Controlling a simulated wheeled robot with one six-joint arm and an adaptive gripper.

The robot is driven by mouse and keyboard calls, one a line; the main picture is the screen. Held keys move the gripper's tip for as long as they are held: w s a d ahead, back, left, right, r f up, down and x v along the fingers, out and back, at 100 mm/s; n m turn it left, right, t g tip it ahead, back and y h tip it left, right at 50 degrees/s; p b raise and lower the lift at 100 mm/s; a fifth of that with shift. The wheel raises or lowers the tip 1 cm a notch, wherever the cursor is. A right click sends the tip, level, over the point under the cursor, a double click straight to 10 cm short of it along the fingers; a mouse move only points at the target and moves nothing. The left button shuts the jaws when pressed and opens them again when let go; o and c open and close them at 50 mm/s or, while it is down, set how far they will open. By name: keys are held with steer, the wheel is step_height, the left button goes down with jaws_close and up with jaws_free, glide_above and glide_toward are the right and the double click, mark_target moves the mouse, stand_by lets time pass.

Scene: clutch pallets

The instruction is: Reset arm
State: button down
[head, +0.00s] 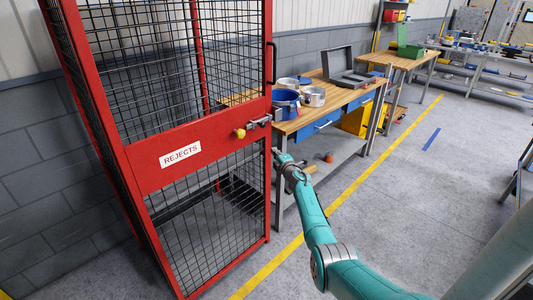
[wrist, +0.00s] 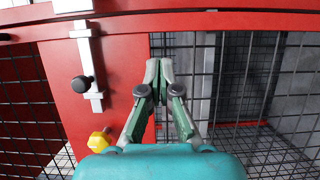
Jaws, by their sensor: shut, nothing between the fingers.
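My gripper (wrist: 158,72) shows in the wrist view with its two fingertips together and nothing between them. It faces the red frame and black mesh of the rejects cage. In the head view my teal arm reaches up from the lower right, and my gripper (head: 277,155) is at the cage's right edge, below the latch. The red rejects cage (head: 140,182) stands at the left with a white "REJECTS" sign (head: 180,154).
A wooden workbench (head: 338,98) stands right of the cage, with a blue container (head: 286,104), metal pots and an open grey case (head: 350,70). A second bench with a green box (head: 408,50) is behind. The grey floor right of the yellow line (head: 375,170) is clear.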

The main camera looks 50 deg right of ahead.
steer(key=shift+s+d, duration=1.25)
steer(key=shift+s, duration=0.2)
